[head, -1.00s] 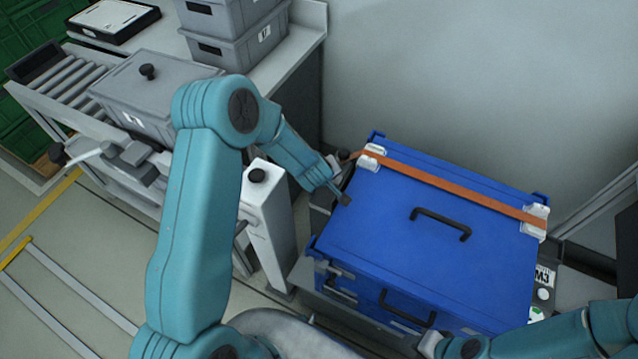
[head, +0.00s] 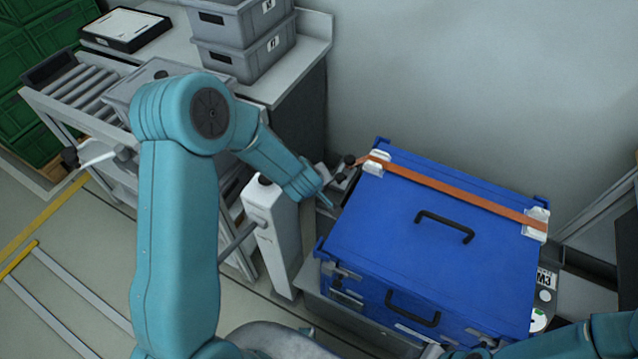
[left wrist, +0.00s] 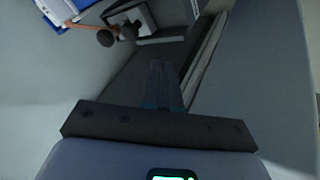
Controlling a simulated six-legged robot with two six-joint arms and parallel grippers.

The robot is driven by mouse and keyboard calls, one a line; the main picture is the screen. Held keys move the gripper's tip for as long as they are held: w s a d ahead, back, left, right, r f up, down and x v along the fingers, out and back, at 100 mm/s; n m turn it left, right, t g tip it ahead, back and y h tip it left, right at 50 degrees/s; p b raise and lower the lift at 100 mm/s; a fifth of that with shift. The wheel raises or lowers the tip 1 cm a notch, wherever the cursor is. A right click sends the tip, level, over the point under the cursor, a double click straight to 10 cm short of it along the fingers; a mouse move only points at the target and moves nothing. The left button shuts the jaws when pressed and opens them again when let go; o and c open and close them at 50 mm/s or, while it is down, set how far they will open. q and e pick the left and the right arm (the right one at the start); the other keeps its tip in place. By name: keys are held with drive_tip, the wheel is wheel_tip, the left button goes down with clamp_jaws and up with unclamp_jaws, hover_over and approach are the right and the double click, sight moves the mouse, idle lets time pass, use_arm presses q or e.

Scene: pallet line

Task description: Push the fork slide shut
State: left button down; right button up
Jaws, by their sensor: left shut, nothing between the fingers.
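My left gripper (head: 325,203) points down beside the left side of the blue case (head: 450,270), shut and empty. In the left wrist view its closed fingers (left wrist: 166,84) point into a dark gap beside a pale rail. A dark round knob (head: 349,160) on a small metal fitting stands by the case's back left corner; the knob (left wrist: 105,38) also shows in the wrist view, apart from the fingers. I cannot tell for sure which part is the fork slide or how far it stands out. My right arm (head: 590,338) enters at the lower right; its jaws are mostly cut off.
An orange strap (head: 455,190) crosses the case's back edge over white corner pieces. A white post (head: 273,235) with a black cap stands left of the case. Grey bins (head: 240,45) and a roller conveyor (head: 85,85) are at the back left. A grey wall is behind.

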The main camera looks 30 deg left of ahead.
use_arm(q)
drive_tip(key=v, duration=0.3)
drive_tip(key=shift+s+d+r, duration=0.1)
drive_tip(key=shift+s+r, duration=0.1)
drive_tip(key=shift+r, duration=0.15)
drive_tip(key=shift+s, duration=0.1)
